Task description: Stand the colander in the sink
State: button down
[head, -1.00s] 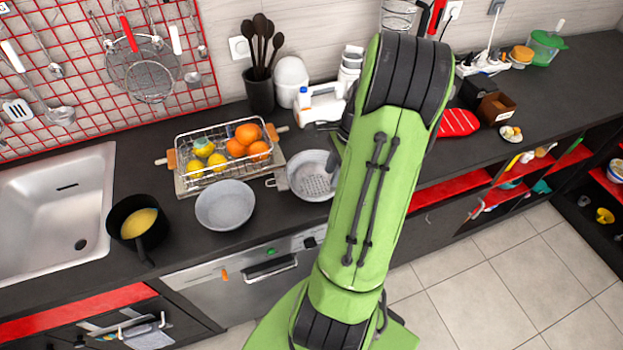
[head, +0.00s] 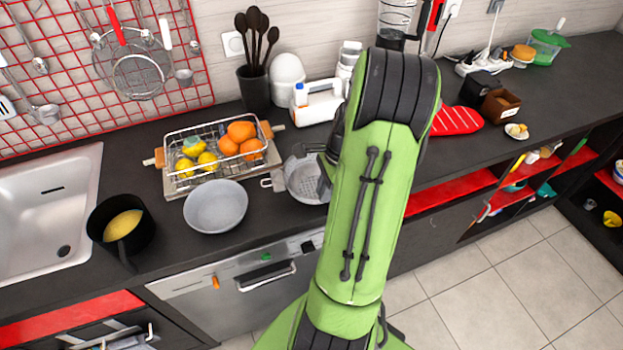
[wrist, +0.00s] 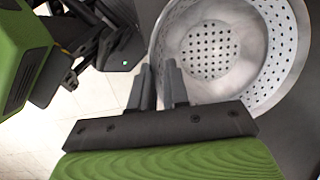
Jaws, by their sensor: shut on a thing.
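The colander (head: 300,187) is a grey metal bowl with holes, on the dark counter right of the basket in the head view; my arm covers its right part. In the wrist view the colander (wrist: 258,85) fills the upper right, with its perforated base and wall showing. My gripper (wrist: 160,82) is shut on its rim, at the left side in the wrist view. In the head view my gripper is mostly hidden behind my green arm. I cannot tell whether the colander is lifted. The sink (head: 38,215) is a pale empty basin at the far left.
Between colander and sink are a wire basket of fruit (head: 183,181), a grey bowl (head: 215,207) and a black pot with yellow contents (head: 103,217). A red mitt (head: 458,121) lies to the right.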

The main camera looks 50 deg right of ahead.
jog(key=shift+s+r, duration=0.1)
jog(key=p+v, duration=0.3)
jog(key=p, duration=0.1)
jog(key=shift+w+a+r, duration=0.25)
jog(key=shift+a+r, duration=0.05)
jog(key=shift+r, duration=0.15)
jog(key=shift+r, duration=0.1)
jog(key=p+v, duration=0.4)
jog(key=shift+w+a+r, duration=0.1)
jog(key=shift+w+a, duration=0.2)
jog(key=shift+a, duration=0.05)
dwell(0.4)
